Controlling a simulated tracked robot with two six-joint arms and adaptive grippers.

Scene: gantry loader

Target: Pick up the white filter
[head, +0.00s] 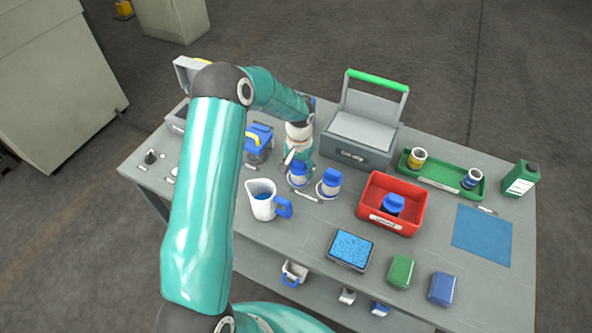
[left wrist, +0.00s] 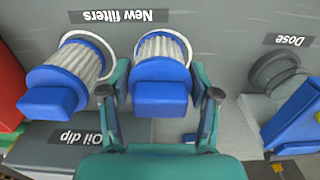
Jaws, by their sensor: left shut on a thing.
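Two white pleated filters with blue caps stand side by side on the bench, close to a "New filters" label (left wrist: 119,16). My left gripper (head: 297,160) reaches down over the left one in the head view. In the left wrist view the fingers of my left gripper (left wrist: 161,80) are shut on this white filter (left wrist: 160,47), one on each side of its blue cap. The head view shows this filter (head: 298,180) partly hidden by the gripper. I cannot tell whether it is clear of the bench. The other filter (head: 329,183) stands beside it, also in the left wrist view (left wrist: 72,68). My right gripper is not in view.
A white jug (head: 263,198) stands in front of the filters. A red bin (head: 372,215) holds a blue-capped thing. A grey case (head: 358,146) with a green handle stands behind. A green tray (head: 437,181) with two cans lies right; a blue mat (head: 483,235) lies flat.

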